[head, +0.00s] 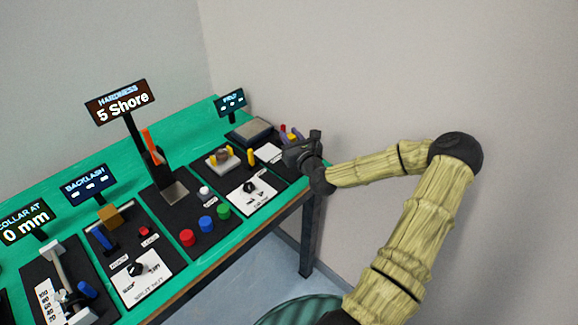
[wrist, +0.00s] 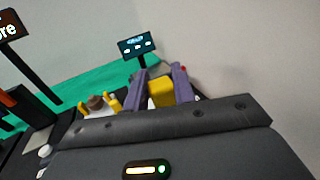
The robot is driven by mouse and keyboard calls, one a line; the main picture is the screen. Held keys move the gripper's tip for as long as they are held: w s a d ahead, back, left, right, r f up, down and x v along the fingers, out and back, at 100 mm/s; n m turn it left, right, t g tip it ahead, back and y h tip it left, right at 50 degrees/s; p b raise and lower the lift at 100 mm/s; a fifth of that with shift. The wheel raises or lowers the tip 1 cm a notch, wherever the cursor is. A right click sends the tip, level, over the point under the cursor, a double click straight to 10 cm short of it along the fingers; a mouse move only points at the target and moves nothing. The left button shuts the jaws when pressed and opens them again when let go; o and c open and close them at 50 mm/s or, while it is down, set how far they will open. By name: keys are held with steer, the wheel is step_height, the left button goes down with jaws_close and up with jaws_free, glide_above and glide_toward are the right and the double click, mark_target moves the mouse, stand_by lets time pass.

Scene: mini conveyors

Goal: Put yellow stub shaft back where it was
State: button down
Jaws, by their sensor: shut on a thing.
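My gripper (head: 290,133) is at the right end of the bench, its purple fingers pointing toward the back. In the wrist view the fingers (wrist: 163,88) are shut on a yellow block-like piece (wrist: 161,93), which I take to be the yellow stub shaft. In the head view only a small bit of this yellow piece (head: 291,137) shows between the fingers. Its lower part is hidden by my gripper body. An upright yellow peg (head: 250,157) stands on the black panel to the left, apart from my gripper.
A small fixture with yellow ends and a brown middle (head: 221,157) sits left of the peg. A grey-topped block (head: 250,131) and the FIELD display (head: 230,101) stand behind. A white dial plate (head: 254,195) lies in front. A tall HARDNESS display (head: 120,101) rises further left.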

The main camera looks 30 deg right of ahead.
steer(key=shift+w+a+r+p, duration=0.15)
steer(key=shift+a+r+p, duration=0.3)
steer(key=shift+p, duration=0.2)
steer(key=shift+r+n+y+p, duration=0.1)
steer(key=shift+n+y+p, duration=0.3)
steer(key=shift+p, duration=0.6)
steer(key=shift+w+f, duration=0.15)
steer(key=shift+f, duration=0.05)
steer(key=shift+a+f+y, duration=0.1)
steer(key=shift+y, duration=0.3)
steer(key=f, duration=0.3)
steer(key=f+p, duration=0.1)
steer(key=f, duration=0.1)
steer(key=shift+s+d, duration=0.3)
steer(key=shift+d, duration=0.05)
steer(key=shift+a+f, duration=0.15)
steer(key=shift+f, duration=0.35)
